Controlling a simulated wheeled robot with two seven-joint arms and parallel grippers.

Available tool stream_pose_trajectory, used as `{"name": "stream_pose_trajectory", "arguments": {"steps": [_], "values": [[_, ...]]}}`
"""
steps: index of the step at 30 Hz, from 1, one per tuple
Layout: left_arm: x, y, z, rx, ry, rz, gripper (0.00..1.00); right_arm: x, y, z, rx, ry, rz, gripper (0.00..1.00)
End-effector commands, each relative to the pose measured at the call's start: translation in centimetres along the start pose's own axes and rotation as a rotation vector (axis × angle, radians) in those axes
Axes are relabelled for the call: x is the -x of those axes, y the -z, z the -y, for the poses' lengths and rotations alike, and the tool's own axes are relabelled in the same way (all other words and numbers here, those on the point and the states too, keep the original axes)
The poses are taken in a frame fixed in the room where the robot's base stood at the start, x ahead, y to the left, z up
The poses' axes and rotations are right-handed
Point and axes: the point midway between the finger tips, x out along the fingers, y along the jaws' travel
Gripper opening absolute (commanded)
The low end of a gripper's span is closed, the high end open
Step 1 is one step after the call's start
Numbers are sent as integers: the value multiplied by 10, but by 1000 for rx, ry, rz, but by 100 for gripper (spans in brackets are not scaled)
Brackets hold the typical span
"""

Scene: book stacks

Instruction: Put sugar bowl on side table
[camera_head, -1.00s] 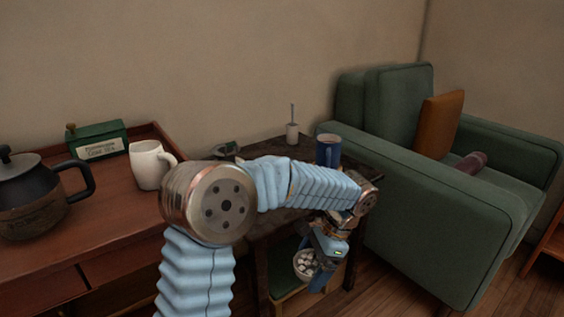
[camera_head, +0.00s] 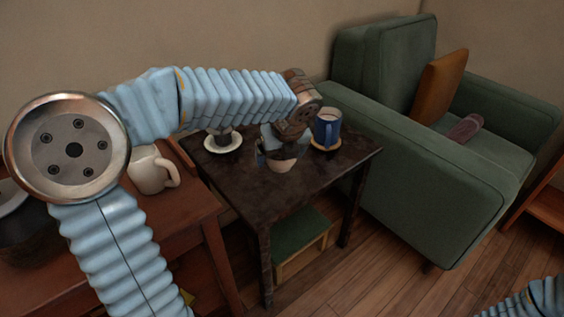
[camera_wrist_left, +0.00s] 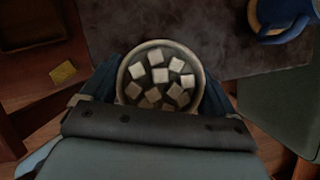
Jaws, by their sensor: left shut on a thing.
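The sugar bowl (camera_head: 281,166) is a small pale bowl, partly hidden by my left gripper (camera_head: 281,153) in the head view. In the left wrist view, the bowl (camera_wrist_left: 161,77) is full of white sugar cubes and sits between the two fingers of my left gripper, which is shut on it. The side table (camera_head: 325,186) is dark and square. The bowl appears over its top in the head view; I cannot tell whether it touches. In the wrist view, the table (camera_wrist_left: 205,35) extends beyond the bowl. My right gripper is out of view.
A blue mug (camera_head: 327,129) stands on a coaster at the table's back right. A small cup on a white saucer (camera_head: 223,143) is at the back left. A white mug (camera_head: 150,173) stands on the desk to the left. A green armchair (camera_head: 430,190) adjoins the right side.

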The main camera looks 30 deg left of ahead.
Motion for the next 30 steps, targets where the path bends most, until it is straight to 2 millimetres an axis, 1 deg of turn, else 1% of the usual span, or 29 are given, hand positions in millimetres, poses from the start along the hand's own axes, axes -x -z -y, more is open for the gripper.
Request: {"name": "stream_pose_trajectory", "arguments": {"steps": [1,3,6,9,13,15,19,21,30], "values": [[-14,-5,5,-1,-3,-2,49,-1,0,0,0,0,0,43],[-32,-8,9,0,-4,-3,49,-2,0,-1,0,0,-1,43],[-51,-13,16,-1,-2,-1,49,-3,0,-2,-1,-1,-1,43],[-61,-16,19,1,0,0,49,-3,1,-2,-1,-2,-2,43],[-68,-18,21,1,0,1,49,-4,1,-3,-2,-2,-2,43],[-77,-19,23,0,-2,-1,49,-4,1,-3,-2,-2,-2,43],[-98,-9,23,-2,-2,-1,49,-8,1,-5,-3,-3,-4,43],[-103,-7,24,0,0,0,49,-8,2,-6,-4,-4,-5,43],[-105,-6,23,1,1,0,49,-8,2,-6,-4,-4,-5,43]]}}
